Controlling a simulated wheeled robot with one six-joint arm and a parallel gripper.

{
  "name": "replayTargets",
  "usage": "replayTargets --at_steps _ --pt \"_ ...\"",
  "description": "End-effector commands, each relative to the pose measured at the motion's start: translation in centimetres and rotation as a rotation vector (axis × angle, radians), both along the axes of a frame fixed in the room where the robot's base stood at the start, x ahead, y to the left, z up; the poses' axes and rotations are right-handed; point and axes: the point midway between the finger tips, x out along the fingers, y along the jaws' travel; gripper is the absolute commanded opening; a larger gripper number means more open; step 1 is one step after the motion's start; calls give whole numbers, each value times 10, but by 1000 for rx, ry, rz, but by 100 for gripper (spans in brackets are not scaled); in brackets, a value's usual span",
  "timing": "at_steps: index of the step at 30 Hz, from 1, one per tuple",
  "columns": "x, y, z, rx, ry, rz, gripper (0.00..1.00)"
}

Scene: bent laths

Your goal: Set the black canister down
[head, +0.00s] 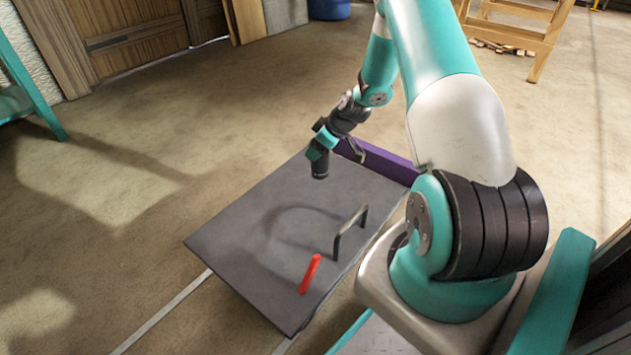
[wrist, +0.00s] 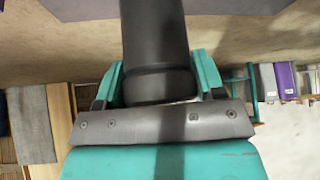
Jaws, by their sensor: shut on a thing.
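The black canister (head: 320,169) is in my gripper (head: 320,148), hanging below it over the far part of the grey tabletop (head: 235,235) in the head view. The head view does not clearly show whether its lower end touches the surface. In the wrist view the canister (wrist: 155,45) stands between the two teal fingers of my gripper (wrist: 158,82), which are shut on it. Its far end runs out of the top of the wrist picture.
A red bent piece (head: 310,274) and a dark bent handle-like piece (head: 349,232) stand at the tabletop's near right. A purple panel (head: 385,163) runs along the far right edge. The tabletop's left and middle are bare. A wooden trestle (head: 545,45) stands farther off.

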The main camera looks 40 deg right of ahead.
Motion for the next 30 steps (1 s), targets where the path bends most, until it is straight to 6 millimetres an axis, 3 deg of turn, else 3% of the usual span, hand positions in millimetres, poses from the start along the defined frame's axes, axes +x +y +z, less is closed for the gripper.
replayTargets --at_steps 1,3,11,18,29,30 --pt "0 0 -20 1 0 1 32" --pt "1 0 -33 0 -1 1 32" --pt "1 1 -54 -1 -1 0 32" --pt "1 1 -90 0 -1 -1 32" --pt "1 0 -93 -1 -2 -1 32" --pt "0 0 -94 -1 0 -1 65"
